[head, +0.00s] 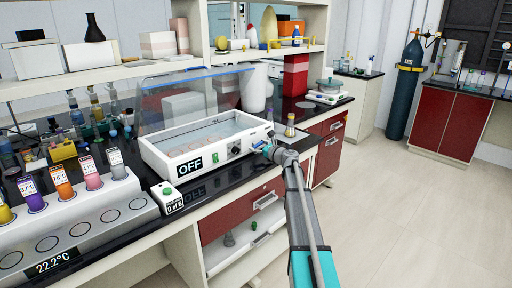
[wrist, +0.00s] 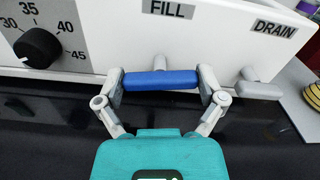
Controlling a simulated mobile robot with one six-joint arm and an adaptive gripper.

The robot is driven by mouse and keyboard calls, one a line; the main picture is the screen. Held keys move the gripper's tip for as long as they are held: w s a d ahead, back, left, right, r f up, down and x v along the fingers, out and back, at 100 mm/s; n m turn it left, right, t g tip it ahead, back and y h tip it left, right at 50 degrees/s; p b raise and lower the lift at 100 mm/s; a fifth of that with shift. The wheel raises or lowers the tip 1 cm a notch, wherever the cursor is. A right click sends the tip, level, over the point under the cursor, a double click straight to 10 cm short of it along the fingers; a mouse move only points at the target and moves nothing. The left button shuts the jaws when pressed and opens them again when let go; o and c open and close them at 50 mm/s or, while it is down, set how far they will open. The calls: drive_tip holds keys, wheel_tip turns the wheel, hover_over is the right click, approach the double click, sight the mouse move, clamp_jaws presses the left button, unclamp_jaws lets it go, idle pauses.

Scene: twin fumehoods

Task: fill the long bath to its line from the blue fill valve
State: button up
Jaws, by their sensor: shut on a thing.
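The long bath (head: 160,163) is a white box on the black bench, with a raised clear lid and an "OFF" display on its front. Pale round shapes show inside it; I cannot make out the line or the water level. My gripper (wrist: 161,84) is shut on the blue fill valve (wrist: 160,79), a blue bar handle lying level under the "FILL" label. In the head view my gripper (head: 266,149) is at the right end of the bath's front, and hides most of the valve.
A grey drain valve (wrist: 258,88) under "DRAIN" is just right of the blue one. A black dial (wrist: 37,47) is to the left. A small box reading "0 of 6" (head: 174,205) and a rack of coloured bottles (head: 85,225) stand left of the bath. The floor at right is clear.

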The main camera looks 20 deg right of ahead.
drive_tip(key=n, duration=0.7)
drive_tip(key=shift+s+a+f, duration=0.1)
drive_tip(key=shift+a, duration=0.05)
idle(0.3)
drive_tip(key=o, duration=0.8)
drive_tip(key=shift+s, duration=0.1)
drive_tip(key=v, duration=1.2)
